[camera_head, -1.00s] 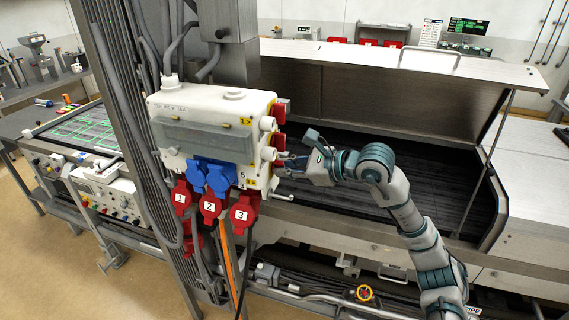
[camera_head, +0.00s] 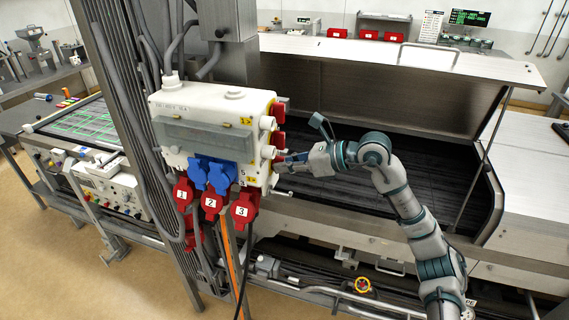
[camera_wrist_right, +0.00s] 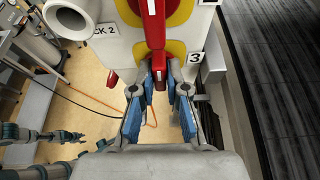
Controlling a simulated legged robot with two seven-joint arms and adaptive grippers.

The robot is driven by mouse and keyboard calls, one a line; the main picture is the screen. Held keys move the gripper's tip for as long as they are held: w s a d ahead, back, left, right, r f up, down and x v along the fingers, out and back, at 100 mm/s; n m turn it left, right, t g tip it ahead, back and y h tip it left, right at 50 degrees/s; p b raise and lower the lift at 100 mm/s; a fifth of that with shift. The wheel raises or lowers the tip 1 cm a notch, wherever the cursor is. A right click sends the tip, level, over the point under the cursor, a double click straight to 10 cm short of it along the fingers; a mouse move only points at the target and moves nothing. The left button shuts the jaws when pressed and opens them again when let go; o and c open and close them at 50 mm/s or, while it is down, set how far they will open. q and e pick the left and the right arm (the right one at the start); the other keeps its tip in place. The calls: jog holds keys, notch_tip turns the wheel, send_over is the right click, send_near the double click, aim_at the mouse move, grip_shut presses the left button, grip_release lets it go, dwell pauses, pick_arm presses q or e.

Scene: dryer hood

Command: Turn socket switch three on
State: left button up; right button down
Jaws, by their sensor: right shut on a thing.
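A white socket box (camera_head: 212,128) hangs on the steel column, with red sockets labelled 1, 2 and 3 below it; the red socket labelled 3 (camera_head: 243,207) is rightmost. My right gripper (camera_head: 285,160) is at the box's right side. In the right wrist view, my right gripper (camera_wrist_right: 160,85) has its blue-padded fingers on both sides of a red switch handle (camera_wrist_right: 155,55), shut on its lower end. The handle sits on a yellow and red plate beside a label 3 (camera_wrist_right: 195,57).
A large steel dryer hood (camera_head: 390,85) stands open behind my right arm. Grey conduits run along the column (camera_head: 115,80) left of the box. A control panel (camera_head: 110,185) stands at the left. Open floor shows at the lower left.

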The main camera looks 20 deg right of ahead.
jog(key=shift+f, duration=0.4)
jog(key=c, duration=1.2)
grip_release()
jog(key=shift+d+r, duration=0.15)
jog(key=v, duration=1.2)
jog(key=shift+w+d, duration=0.15)
jog(key=shift+w, duration=0.05)
